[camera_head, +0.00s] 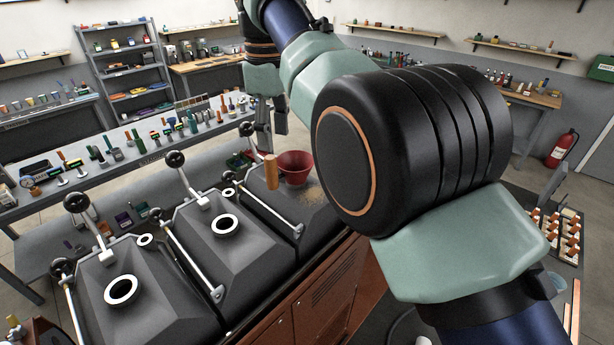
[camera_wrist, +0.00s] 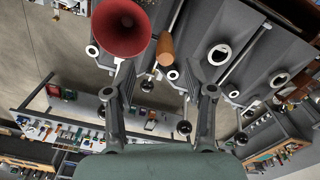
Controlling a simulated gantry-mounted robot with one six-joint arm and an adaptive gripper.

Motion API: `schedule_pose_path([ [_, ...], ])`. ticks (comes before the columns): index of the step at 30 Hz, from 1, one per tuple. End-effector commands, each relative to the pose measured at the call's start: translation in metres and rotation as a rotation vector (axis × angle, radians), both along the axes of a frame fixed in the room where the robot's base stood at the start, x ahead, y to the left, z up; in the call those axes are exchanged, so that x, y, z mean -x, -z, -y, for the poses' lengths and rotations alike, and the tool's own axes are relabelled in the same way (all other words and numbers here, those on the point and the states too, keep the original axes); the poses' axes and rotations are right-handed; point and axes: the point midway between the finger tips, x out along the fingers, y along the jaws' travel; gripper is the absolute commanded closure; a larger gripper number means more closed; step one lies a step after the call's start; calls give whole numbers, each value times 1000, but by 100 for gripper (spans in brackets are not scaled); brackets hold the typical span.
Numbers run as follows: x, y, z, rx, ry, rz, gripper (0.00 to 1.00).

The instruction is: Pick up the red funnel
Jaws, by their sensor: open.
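The red funnel (camera_head: 296,168) is at the top of the farthest roaster (camera_head: 318,213) in the head view, with its wide mouth up. Its lower end is hard to make out. A wooden handle (camera_head: 271,173) stands just left of it. My gripper (camera_head: 270,138) is behind and above the funnel, with its fingers pointing down.
Two more grey roasters (camera_head: 225,235) stand in a row to the left, with white-ringed openings, ball-topped levers and metal bars rising around them. Brown grains (camera_head: 311,193) lie beside the funnel. A long bench (camera_head: 120,160) with many small tools runs behind. My arm covers the right middle.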

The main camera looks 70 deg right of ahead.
Motion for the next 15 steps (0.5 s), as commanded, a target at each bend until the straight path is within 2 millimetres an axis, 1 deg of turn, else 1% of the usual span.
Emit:
schedule_pose_path([
  [1, 0, 15, 0, 0, 0, -1, 46],
  [2, 0, 19, 0, 0, 0, -1, 46],
  [8, -1, 22, -1, 0, 0, 0, 46],
  [11, -2, 36, -2, 0, 0, 0, 46],
  [15, -6, 63, -5, 0, 1, 0, 46],
])
